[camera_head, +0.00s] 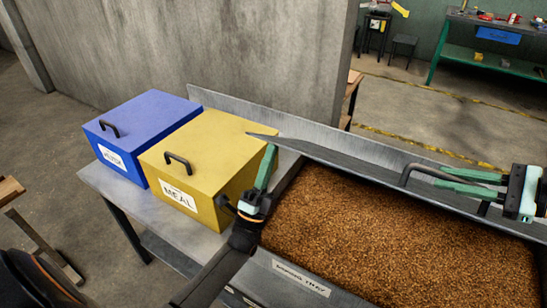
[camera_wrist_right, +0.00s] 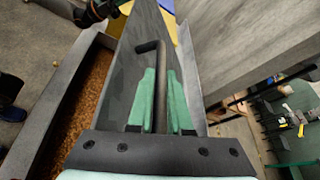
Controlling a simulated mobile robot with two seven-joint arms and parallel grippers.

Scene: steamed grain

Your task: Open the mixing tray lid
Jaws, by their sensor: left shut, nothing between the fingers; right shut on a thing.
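The mixing tray (camera_head: 299,277) is a grey metal trough filled with brown grain (camera_head: 390,235), labelled on its front wall. Its dark grey lid (camera_head: 325,155) is lifted off the grain and tilted up along the tray's back side. My right gripper (camera_head: 440,180) is shut on the lid's black bar handle (camera_head: 410,171). In the right wrist view, its green fingers (camera_wrist_right: 162,75) lie on both sides of the handle (camera_wrist_right: 148,48). My left gripper (camera_head: 270,150) is shut and empty, pointing up at the tray's left end, beside the yellow box.
A yellow box labelled MEAL (camera_head: 215,145) and a blue box (camera_head: 150,118), both with black handles, stand on the grey table (camera_head: 105,185) left of the tray. A concrete wall (camera_head: 230,50) rises behind them. A green workbench (camera_head: 490,58) stands far back right.

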